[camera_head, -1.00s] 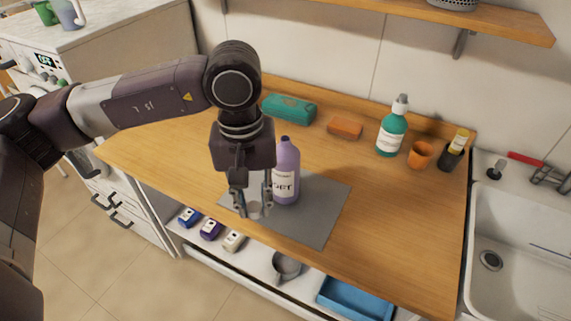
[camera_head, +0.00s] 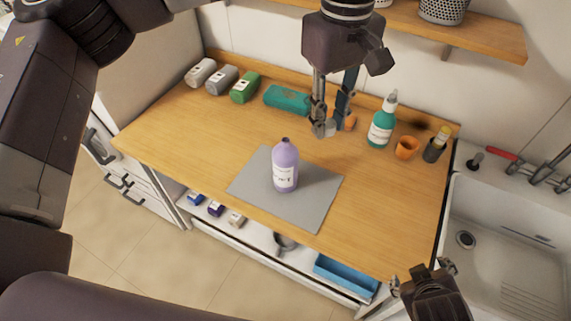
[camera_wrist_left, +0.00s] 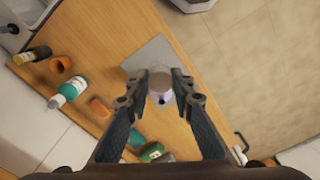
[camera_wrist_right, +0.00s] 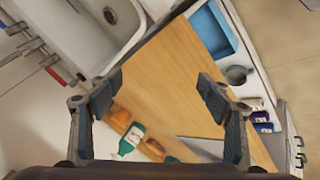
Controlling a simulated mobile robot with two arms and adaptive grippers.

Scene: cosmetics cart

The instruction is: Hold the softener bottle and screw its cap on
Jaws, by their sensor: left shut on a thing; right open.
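The purple softener bottle (camera_head: 285,168) with a white label stands upright on a grey mat (camera_head: 250,185), its dark, narrow mouth uncovered. My left gripper (camera_head: 328,126) is above and behind the bottle, to its right in the head view, apart from it. It is shut on a small light grey cap (camera_head: 324,129). In the left wrist view the cap (camera_wrist_left: 160,81) sits between the fingertips and partly hides the bottle (camera_wrist_left: 160,97) below. My right gripper (camera_head: 422,277) is open and empty at the front right; its spread fingers show in the right wrist view (camera_wrist_right: 157,92).
Several small containers line the back left. A sink (camera_head: 500,215) is on the right, a shelf above. The wood around the mat is clear.

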